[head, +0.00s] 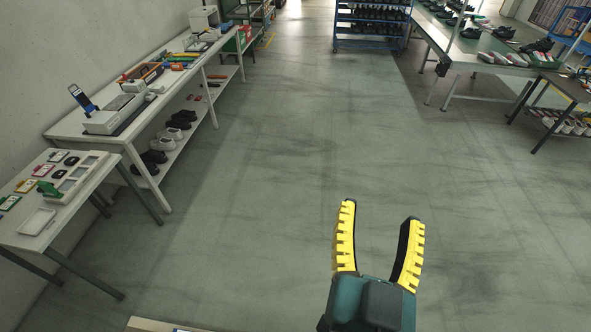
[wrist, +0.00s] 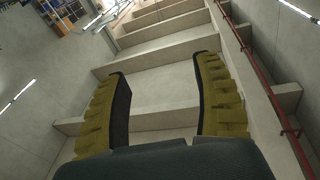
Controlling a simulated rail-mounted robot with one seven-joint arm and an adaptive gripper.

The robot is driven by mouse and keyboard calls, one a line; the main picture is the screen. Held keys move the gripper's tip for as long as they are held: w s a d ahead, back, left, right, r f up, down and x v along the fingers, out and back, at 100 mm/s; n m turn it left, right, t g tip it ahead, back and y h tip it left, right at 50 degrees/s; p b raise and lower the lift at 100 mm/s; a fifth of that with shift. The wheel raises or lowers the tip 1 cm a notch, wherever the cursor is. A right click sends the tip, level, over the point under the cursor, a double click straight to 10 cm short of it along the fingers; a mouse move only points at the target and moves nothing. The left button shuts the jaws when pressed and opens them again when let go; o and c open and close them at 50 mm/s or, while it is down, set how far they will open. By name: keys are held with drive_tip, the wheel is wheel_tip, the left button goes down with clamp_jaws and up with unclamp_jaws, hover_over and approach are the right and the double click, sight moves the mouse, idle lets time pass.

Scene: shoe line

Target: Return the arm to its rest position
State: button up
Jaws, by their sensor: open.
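My gripper (head: 378,222) shows in the lower right of the head view, over bare floor. Its two yellow-ribbed fingers point up, stand apart and hold nothing. In the wrist view my gripper (wrist: 162,68) also has an empty gap between its fingers. Behind the fingers the wrist view shows the ceiling beams (wrist: 165,40) and pale walls, so the wrist camera faces upward. Most of my arm is hidden below the gripper.
A small table (head: 98,180) with coloured cards and a tray stands at left. Behind it is a long workbench (head: 150,105) with tools and shoes beneath. A blue shoe rack (head: 370,14) and a green-topped table (head: 465,50) stand farther back. The middle floor (head: 300,130) is clear.

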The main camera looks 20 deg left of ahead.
drive_tip(key=s+d+r+t+h, duration=0.3)
drive_tip(key=d+r, duration=0.4)
drive_tip(key=r, duration=0.3)
drive_tip(key=shift+r+m, duration=0.15)
drive_tip(key=shift+m, duration=0.15)
drive_tip(key=shift+d, duration=0.1)
